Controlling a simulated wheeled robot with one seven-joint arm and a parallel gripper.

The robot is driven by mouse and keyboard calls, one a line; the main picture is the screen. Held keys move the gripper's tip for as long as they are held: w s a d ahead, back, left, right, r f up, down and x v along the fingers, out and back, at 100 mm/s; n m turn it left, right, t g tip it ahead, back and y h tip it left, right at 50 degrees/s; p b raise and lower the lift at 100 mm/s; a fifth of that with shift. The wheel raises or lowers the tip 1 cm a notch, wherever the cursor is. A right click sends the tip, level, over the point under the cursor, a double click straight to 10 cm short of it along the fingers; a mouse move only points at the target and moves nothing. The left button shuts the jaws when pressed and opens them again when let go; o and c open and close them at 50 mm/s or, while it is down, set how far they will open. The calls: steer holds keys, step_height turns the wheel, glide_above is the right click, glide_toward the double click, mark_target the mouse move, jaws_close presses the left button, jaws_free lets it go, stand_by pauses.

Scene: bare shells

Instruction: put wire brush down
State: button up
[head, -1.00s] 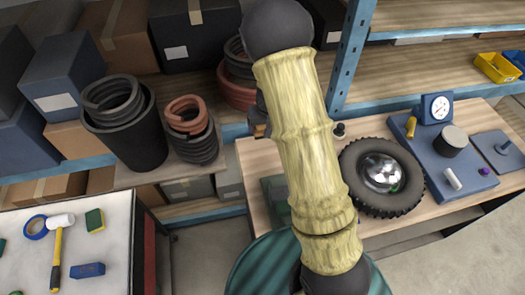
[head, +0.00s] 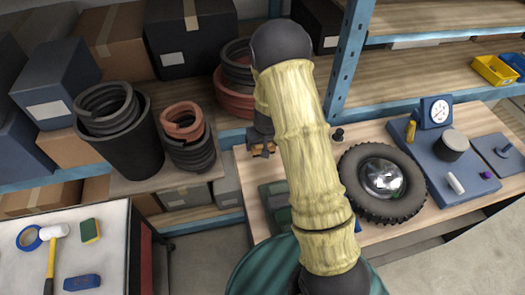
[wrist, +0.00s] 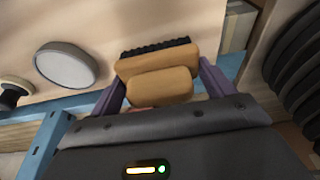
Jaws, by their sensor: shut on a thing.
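The wire brush (wrist: 157,75) has a tan-orange body and dark bristles. In the wrist view it sits between the two purple fingers of my gripper (wrist: 158,88), which is shut on it. The bristles point away from the gripper's palm. In the head view my gripper (head: 262,146) is left of my yellow-sleeved arm, over the left back edge of the wooden bench (head: 250,185). Only a little of the orange brush shows there. I cannot tell whether the brush touches the bench.
Coil-filled bins (head: 125,140) stand left of the gripper. A blue shelf post (head: 350,60) rises behind.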

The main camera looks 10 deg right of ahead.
steer(key=shift+f, duration=0.1)
steer(key=shift+f+p, duration=0.3)
steer(key=shift+f, duration=1.7)
steer(key=shift+f, duration=0.1)
steer(key=shift+f, duration=0.15)
steer(key=o, duration=1.1)
steer(key=shift+o, duration=0.2)
steer(key=b+v, duration=0.2)
steer(key=v, duration=1)
steer(key=shift+r, duration=0.2)
